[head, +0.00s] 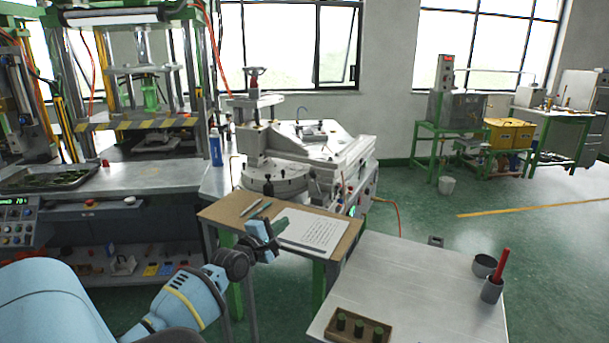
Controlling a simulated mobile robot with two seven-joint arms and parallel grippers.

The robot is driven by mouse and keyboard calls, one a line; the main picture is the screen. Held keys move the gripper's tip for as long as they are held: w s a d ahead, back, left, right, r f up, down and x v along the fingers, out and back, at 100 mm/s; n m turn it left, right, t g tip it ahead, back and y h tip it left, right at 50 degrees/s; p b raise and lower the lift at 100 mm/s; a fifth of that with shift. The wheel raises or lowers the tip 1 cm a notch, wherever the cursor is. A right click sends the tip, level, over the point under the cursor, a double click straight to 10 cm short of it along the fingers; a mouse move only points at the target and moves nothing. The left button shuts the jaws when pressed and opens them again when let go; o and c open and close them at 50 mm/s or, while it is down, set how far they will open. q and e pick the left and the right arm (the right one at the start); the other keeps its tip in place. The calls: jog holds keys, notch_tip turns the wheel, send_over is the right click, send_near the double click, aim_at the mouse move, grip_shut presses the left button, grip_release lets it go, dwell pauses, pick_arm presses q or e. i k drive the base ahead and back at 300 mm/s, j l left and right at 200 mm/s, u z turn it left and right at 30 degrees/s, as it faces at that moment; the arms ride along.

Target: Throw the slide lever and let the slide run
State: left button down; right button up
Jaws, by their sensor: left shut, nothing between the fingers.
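The grey injection machine (345,158) with its sloping slide bed stands beyond the small wooden-topped table. A short dark-knobbed lever (313,186) stands at its front; I cannot tell for sure that it is the slide lever. Another small dark knob sits to its left, on the round base. My left gripper (276,228) is shut and empty. In the picture it overlaps the left edge of the paper on the wooden table, below and left of the lever and apart from it. My right gripper is not in view.
The wooden-topped table (225,210) holds a pen and a printed sheet (318,232). A pale table (415,285) at front right carries a tray of green pieces (358,328) and cups (492,290). A press bench (150,172) stands left. Green floor is open at right.

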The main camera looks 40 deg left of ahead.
aim_at(313, 173)
jog(key=i+j, duration=0.3)
jog(key=j, duration=0.15)
jog(key=i+j, duration=0.3)
jog(key=j, duration=0.15)
